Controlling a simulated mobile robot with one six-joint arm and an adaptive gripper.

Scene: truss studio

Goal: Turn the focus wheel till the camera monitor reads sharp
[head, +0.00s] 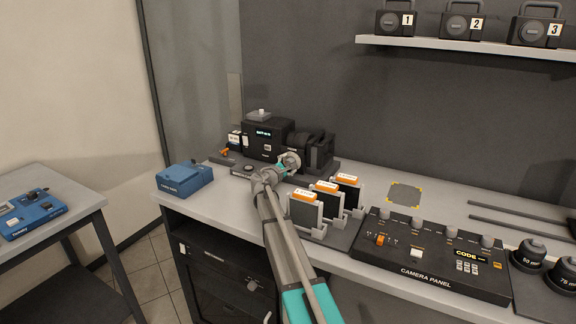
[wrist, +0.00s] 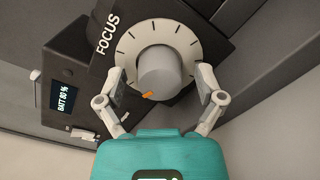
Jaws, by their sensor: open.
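The focus wheel (wrist: 160,68) is a grey knob with an orange pointer mark, set in a white dial with black ticks beside the word FOCUS. In the wrist view my gripper (wrist: 162,85) is open, with one finger on each side of the knob and a visible gap to it. In the head view my gripper (head: 287,163) is at the front of the black camera (head: 268,138), and the wheel is hidden there. A small lit display on the camera reads BATT 80 % in the wrist view (wrist: 62,97). I cannot make out a sharpness reading.
Several orange-topped cards in holders (head: 327,200) stand close to the right of my arm. The camera panel (head: 430,255) is farther right. A blue box (head: 185,178) sits at the left bench corner.

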